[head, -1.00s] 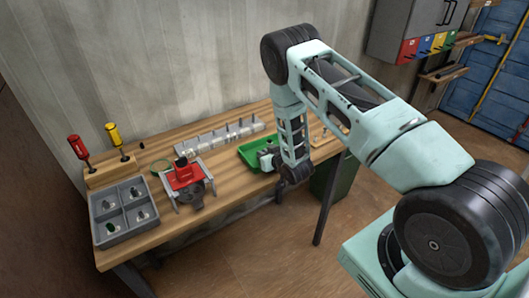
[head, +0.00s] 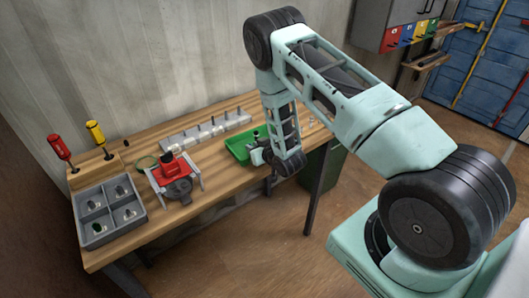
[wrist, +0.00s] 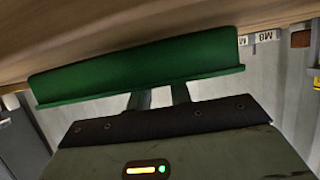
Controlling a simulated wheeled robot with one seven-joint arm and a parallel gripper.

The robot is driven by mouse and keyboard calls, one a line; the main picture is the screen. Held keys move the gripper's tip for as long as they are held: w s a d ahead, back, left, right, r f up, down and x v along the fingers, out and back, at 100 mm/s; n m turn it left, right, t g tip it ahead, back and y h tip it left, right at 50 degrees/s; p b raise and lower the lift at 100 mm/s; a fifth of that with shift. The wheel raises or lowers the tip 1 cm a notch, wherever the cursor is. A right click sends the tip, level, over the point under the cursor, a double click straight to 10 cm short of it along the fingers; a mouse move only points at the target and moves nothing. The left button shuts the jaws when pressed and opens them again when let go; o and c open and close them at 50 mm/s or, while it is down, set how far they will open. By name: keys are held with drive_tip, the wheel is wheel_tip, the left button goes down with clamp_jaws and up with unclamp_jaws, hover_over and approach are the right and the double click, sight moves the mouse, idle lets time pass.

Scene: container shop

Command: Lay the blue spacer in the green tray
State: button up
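The green tray (head: 237,148) lies on the wooden bench toward its right end, left of my arm. In the wrist view the tray (wrist: 135,70) shows as a long green wall with a rim across the picture. My gripper (head: 257,156) is at the tray's front right side, low over the bench. In the wrist view its two dark fingers (wrist: 160,97) stand apart and run up to the tray's rim, where their tips are hidden. I cannot make out the blue spacer in any view, and I cannot see whether anything is between the fingertips.
A grey compartment box (head: 82,233) with small parts is at the bench's left end. A red fixture (head: 171,168) stands beside it. A grey rack (head: 205,130) with pegs runs along the back. Red (head: 58,147) and yellow (head: 96,133) screwdrivers stand back left. Bench between fixture and tray looks clear.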

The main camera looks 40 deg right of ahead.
drive_tip(key=b+v, duration=0.3)
drive_tip(key=v, duration=0.7)
drive_tip(key=s+a+r+n+g+y, duration=0.1)
drive_tip(key=s+a+r+n+g, duration=0.25)
drive_tip(key=a, duration=0.65)
drive_tip(key=s+a+r+m+g+y, duration=0.15)
drive_tip(key=a+r+g, duration=0.35)
drive_tip(key=a, duration=0.5)
drive_tip(key=s+a+r+n+g, duration=0.1)
drive_tip(key=s+a+r+n, duration=0.1)
drive_tip(key=s, duration=0.5)
drive_tip(key=s+a+r+n+g+h, duration=0.1)
drive_tip(key=s+r+n+g, duration=0.1)
drive_tip(key=s+r, duration=0.3)
drive_tip(key=s+a+r+n+g, duration=0.2)
drive_tip(key=s+r, duration=0.2)
drive_tip(key=s, duration=0.7)
drive_tip(key=shift+a+h, duration=0.35)
drive_tip(key=shift+s, duration=0.1)
wheel_tip(320, 180, down, 4)
drive_tip(key=b, duration=0.3)
drive_tip(key=shift+r, duration=0.2)
